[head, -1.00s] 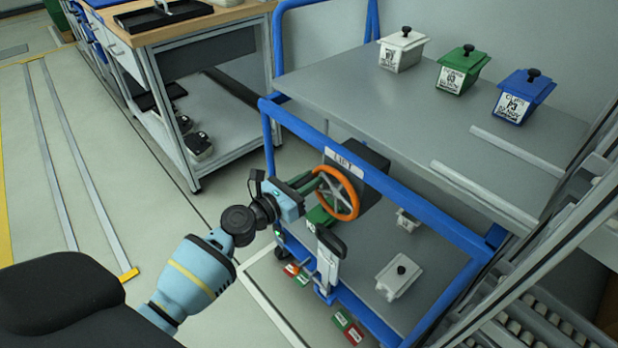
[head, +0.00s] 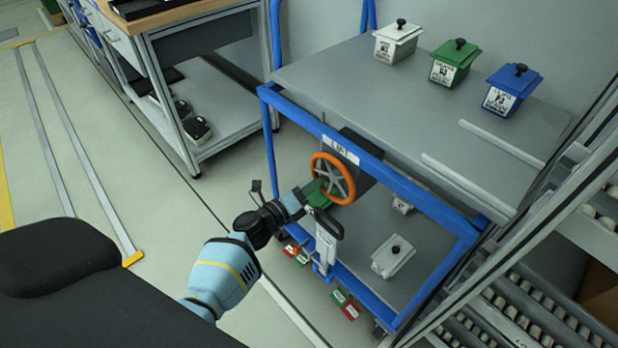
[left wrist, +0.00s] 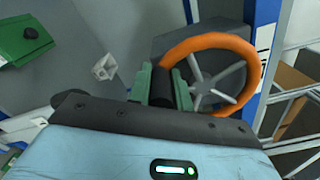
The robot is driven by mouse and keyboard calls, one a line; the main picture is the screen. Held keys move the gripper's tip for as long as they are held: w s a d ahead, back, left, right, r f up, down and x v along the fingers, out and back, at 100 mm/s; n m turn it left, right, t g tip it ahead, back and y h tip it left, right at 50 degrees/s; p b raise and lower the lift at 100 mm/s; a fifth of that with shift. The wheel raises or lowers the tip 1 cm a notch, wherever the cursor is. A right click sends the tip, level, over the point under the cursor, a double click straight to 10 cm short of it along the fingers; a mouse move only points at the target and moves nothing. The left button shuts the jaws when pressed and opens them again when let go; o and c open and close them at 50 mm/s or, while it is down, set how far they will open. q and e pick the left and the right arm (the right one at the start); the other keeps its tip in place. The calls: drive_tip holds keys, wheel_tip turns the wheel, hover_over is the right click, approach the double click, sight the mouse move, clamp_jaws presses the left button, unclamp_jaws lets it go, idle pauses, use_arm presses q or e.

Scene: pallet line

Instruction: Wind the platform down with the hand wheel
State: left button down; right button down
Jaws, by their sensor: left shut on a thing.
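The hand wheel (head: 347,199) has an orange rim and grey spokes, and sits on a dark box on the front of the blue lift frame, under a LIFT label. My left gripper (head: 313,192) is at the lower left of the wheel in the head view. In the left wrist view its green fingers (left wrist: 162,86) are shut around a black handle, at the left side of the orange wheel rim (left wrist: 207,40). The grey platform (head: 340,75) carries a white, a green and a blue lidded bin (head: 510,90). My right gripper is not in view.
A white lidded bin (head: 392,258) stands on the lower deck below the platform. A white post with a dark top (head: 326,240) stands close under my left gripper. A workbench (head: 190,40) is at the back left. Roller tracks (head: 540,310) are at the right. The left floor is clear.

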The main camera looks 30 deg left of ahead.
use_arm(q)
drive_tip(key=shift+s+d+f+n+p, duration=0.1)
drive_tip(key=shift+d+f+n+p, duration=0.15)
drive_tip(key=shift+n, duration=0.45)
drive_tip(key=shift+s+d+f+n+p, duration=0.15)
drive_tip(key=shift+d+n+p, duration=0.1)
drive_tip(key=shift+n, duration=0.45)
drive_tip(key=shift+f, duration=0.1)
drive_tip(key=c, duration=1.3)
unclamp_jaws()
drive_tip(key=shift+d, duration=0.1)
drive_tip(key=p+v, duration=0.1)
drive_tip(key=v, duration=0.6)
drive_tip(key=shift+s, duration=0.35)
